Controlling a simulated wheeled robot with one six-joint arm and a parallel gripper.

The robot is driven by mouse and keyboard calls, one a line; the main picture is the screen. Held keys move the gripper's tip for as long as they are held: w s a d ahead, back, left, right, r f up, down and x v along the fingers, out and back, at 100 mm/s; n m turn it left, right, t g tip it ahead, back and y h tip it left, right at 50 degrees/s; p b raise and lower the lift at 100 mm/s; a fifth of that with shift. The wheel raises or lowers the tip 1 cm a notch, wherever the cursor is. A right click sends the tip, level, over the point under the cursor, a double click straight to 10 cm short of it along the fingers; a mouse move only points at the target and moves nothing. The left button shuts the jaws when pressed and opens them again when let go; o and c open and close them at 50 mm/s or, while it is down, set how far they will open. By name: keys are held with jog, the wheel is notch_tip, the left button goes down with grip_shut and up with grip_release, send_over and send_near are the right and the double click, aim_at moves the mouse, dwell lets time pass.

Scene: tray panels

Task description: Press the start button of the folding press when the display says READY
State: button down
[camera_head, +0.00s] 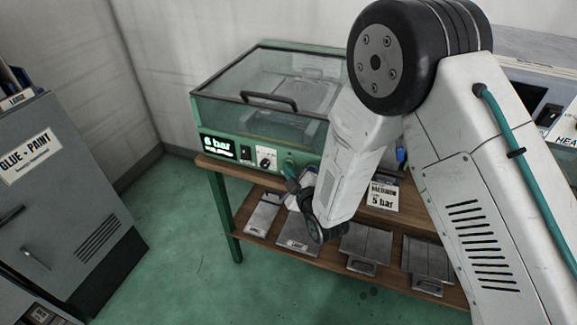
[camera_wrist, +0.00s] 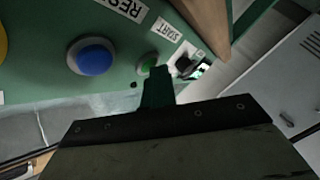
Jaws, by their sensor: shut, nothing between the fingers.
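The press (camera_head: 225,110) is a green machine with a clear lid on a wooden bench. Its black display (camera_head: 218,147) reads "6 bar" in the head view. In the wrist view, a green start button (camera_wrist: 146,65) sits on the green panel beside a label START (camera_wrist: 167,29). My gripper (camera_head: 289,166) is shut and empty, close to the panel's front. In the wrist view its green tip (camera_wrist: 156,70) overlaps the edge of the start button; whether they touch I cannot tell.
A large blue button (camera_wrist: 93,57) sits left of the start button in the wrist view. A black switch (camera_head: 246,153) and a knob (camera_head: 266,158) are on the panel. Metal plates (camera_head: 366,243) lie on the lower shelf. A grey cabinet (camera_head: 60,180) stands left; the green floor between is clear.

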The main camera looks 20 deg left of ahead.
jog(key=shift+s, duration=0.9)
jog(key=shift+s+a, duration=0.15)
jog(key=shift+s, duration=1.1)
jog(key=shift+s+a, duration=0.1)
jog(key=shift+s, duration=1.15)
